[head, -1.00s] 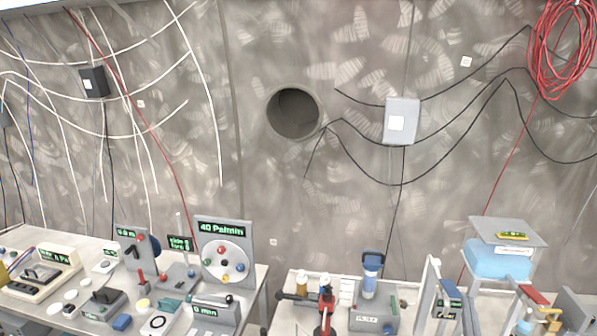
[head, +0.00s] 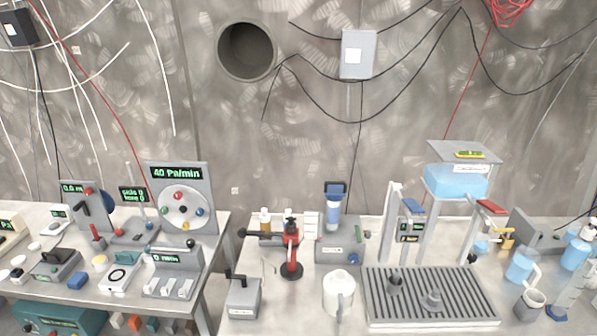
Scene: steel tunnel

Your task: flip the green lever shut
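I cannot clearly make out a lever that is green. A small green part (head: 367,234) shows at the right side of a grey box (head: 333,250) with a blue-topped cartridge (head: 335,205) on the right table; it is too small to tell its form. A teal piece (head: 165,259) lies by the "0 min" device (head: 172,284) on the left table. A lever with a red plate (head: 490,206) and a yellow valve part (head: 503,235) are near the blue water tank (head: 456,182). Neither of my grippers is in view.
The left table (head: 215,240) is crowded with gauges, switches and a round dial panel (head: 180,170). The right table holds a red-and-black stand (head: 290,245), a white jug (head: 338,294), a slotted drain tray (head: 380,320) and cups. A gap separates the tables.

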